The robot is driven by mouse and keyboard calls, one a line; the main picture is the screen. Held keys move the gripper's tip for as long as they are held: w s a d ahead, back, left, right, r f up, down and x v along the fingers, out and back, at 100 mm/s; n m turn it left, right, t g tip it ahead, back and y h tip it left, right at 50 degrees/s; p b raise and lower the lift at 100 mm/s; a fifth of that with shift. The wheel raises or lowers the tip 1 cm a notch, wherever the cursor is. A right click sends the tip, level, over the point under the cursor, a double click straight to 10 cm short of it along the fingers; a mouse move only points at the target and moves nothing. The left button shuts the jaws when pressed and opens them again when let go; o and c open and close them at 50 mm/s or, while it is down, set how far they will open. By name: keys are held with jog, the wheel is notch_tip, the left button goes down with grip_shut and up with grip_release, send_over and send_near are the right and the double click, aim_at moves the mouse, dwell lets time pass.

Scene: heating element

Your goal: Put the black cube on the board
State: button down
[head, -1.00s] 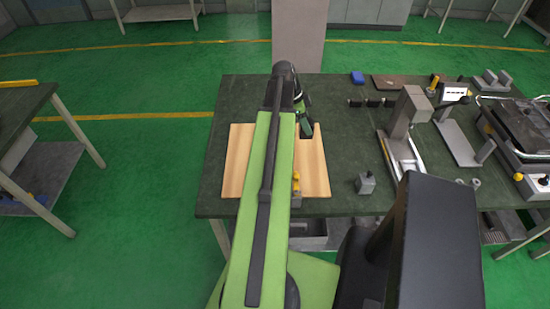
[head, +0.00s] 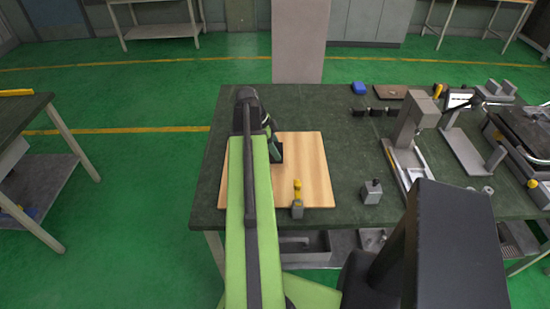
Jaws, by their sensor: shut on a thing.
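The light wooden board (head: 308,160) lies flat near the front left of the dark green table. My gripper (head: 273,146) is over the middle of the board, partly hidden behind my own arm. It is shut on a small black cube (head: 278,154) at its tips. The cube appears over or on the board; I cannot tell whether it touches the wood. Other small black blocks (head: 376,110) stand in a row farther back on the table.
A grey piece with a yellow top (head: 297,196) stands at the board's front edge. A grey block with a knob (head: 371,191) is right of the board. A grey stand (head: 415,120) and other equipment fill the table's right side.

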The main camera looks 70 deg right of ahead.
notch_tip(320, 180, down, 3)
jog(key=shift+f+b, duration=0.2)
jog(key=shift+b, duration=0.9)
jog(key=shift+r, duration=0.25)
jog(key=shift+f, duration=0.2)
jog(key=c, duration=0.7)
grip_release()
jog(key=shift+o, duration=0.2)
jog(key=shift+w+r+p, duration=0.1)
jog(key=shift+r+p, duration=0.55)
jog(key=shift+p, duration=0.05)
jog(key=p+v, duration=1)
jog(key=v, duration=0.1)
